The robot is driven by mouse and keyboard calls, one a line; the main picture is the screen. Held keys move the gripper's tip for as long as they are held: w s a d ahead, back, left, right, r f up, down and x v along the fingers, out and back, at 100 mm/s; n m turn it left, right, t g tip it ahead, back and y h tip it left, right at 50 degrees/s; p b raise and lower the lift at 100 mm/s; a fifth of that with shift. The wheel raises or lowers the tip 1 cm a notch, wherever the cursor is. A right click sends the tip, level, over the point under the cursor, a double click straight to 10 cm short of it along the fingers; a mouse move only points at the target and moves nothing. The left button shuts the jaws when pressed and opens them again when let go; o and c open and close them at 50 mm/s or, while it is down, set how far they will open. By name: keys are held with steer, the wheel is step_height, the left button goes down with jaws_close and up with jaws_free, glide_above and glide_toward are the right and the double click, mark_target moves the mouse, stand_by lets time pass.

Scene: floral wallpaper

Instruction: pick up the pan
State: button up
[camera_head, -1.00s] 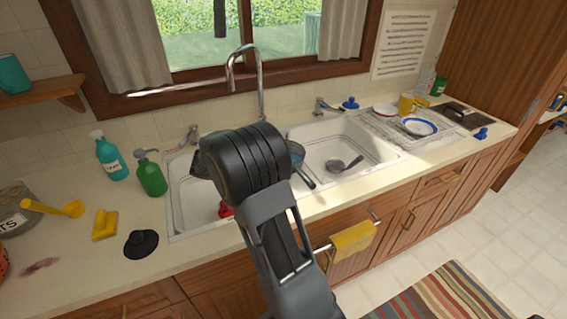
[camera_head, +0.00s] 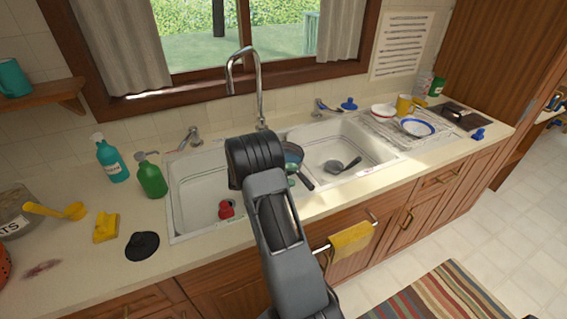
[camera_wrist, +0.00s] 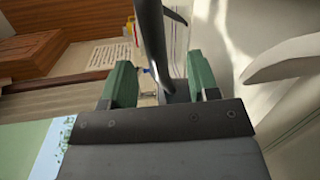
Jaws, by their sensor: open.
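The pan (camera_head: 292,152) is dark blue-grey and rests near the divider between the two sink basins, its handle (camera_head: 304,180) pointing toward the front edge. My arm hides part of it. My gripper (camera_head: 291,175) is right beside the pan, with only bits of its green fingers showing past the arm. In the wrist view my gripper (camera_wrist: 160,85) is open, its two green fingers apart. A dark bar, seemingly the pan handle (camera_wrist: 152,35), runs between the fingers in that picture; I cannot tell whether it touches either one.
A ladle (camera_head: 343,165) lies in the right basin. A red item (camera_head: 226,209) is in the left basin. The faucet (camera_head: 258,90) stands behind. Green (camera_head: 152,178) and teal (camera_head: 111,160) bottles stand left. A dish rack (camera_head: 385,136) is right.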

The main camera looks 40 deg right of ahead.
steer(key=shift+p+x, duration=0.85)
steer(key=shift+x, duration=1.9)
steer(key=shift+s, duration=0.1)
steer(key=shift+c, duration=0.3)
jaws_close()
steer(key=shift+r, duration=0.1)
